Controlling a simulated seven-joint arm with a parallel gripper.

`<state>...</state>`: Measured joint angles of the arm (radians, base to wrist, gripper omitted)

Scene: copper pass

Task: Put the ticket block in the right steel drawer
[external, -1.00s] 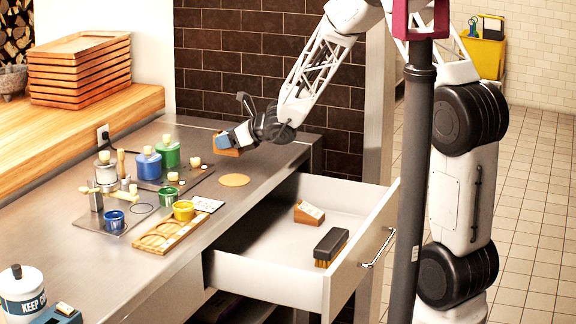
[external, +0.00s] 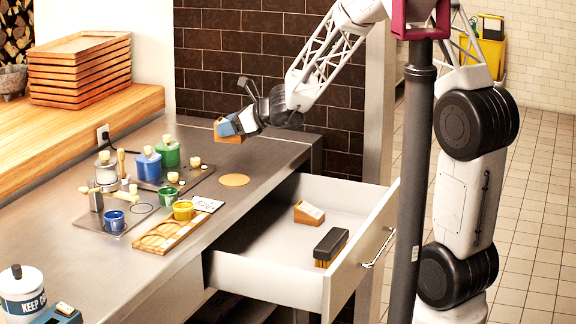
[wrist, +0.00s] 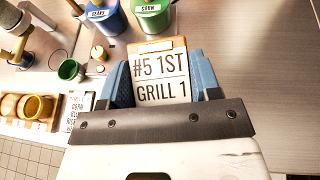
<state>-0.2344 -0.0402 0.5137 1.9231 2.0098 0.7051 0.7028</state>
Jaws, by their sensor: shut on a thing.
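The ticket block (wrist: 160,75), a wooden block with a white face reading "#5 1ST GRILL 1", is between the blue fingers of my gripper (wrist: 160,90) in the wrist view. In the external view my gripper (external: 232,125) holds the block (external: 228,132) above the far end of the steel counter. The right steel drawer (external: 345,262) is pulled open, lower and to the right of my gripper. Inside it lie a small wooden block with a white face (external: 308,212) and a dark brush (external: 331,246).
On the counter (external: 190,235) stand blue and green canisters (external: 148,164), small cups (external: 184,210) and a wooden tray (external: 166,235). A round cork disc (external: 234,180) lies near the drawer. A dark post (external: 415,180) stands in front of my arm. The drawer floor has free room around its contents.

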